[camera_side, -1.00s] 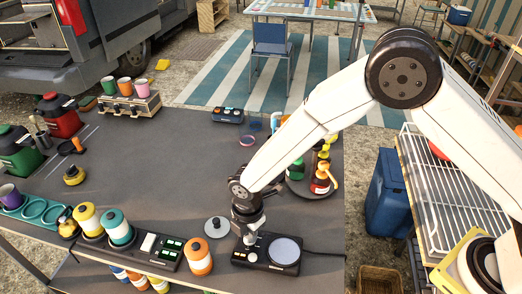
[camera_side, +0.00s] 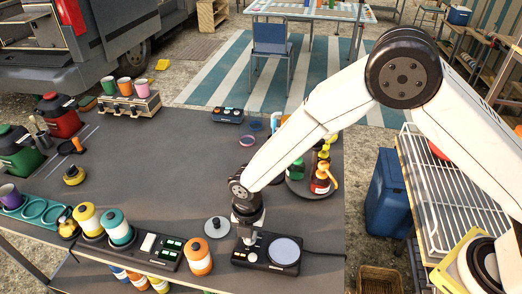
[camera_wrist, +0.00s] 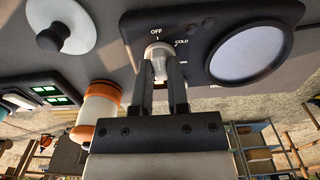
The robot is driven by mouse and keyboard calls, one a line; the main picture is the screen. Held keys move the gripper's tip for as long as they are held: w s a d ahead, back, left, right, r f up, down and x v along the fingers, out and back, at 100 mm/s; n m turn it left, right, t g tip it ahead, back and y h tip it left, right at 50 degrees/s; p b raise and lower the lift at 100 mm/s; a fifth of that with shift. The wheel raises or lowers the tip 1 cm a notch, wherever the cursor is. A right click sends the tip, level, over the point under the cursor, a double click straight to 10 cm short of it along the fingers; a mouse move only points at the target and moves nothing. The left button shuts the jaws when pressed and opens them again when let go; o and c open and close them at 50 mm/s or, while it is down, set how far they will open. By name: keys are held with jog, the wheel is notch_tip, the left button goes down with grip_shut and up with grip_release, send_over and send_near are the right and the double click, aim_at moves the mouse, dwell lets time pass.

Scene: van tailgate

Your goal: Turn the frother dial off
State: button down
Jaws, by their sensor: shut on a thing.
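The frother (camera_side: 263,262) is a dark base with a round pale plate, at the front right of the grey worktop. In the wrist view its plate (camera_wrist: 239,54) is on the right. The white frother dial (camera_wrist: 158,52) is beside the plate, just below the printed OFF mark and left of COLD. My gripper (camera_wrist: 162,66) is shut on the dial, one dark finger on each side. The dial seems to point about at OFF, but the fingers hide part of it. In the side view my gripper (camera_side: 247,236) is over the base's left end.
An orange-and-white bottle (camera_side: 198,256) and a round pale lid with a dark knob (camera_side: 217,227) are left of the frother. Bottles on a round tray (camera_side: 298,189) stand behind it. A cable (camera_side: 320,253) runs right. The worktop's middle is mostly clear.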

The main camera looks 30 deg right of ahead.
jog(key=c, duration=0.6)
grip_release()
jog(key=shift+r, duration=0.1)
jog(key=shift+r, duration=3.85)
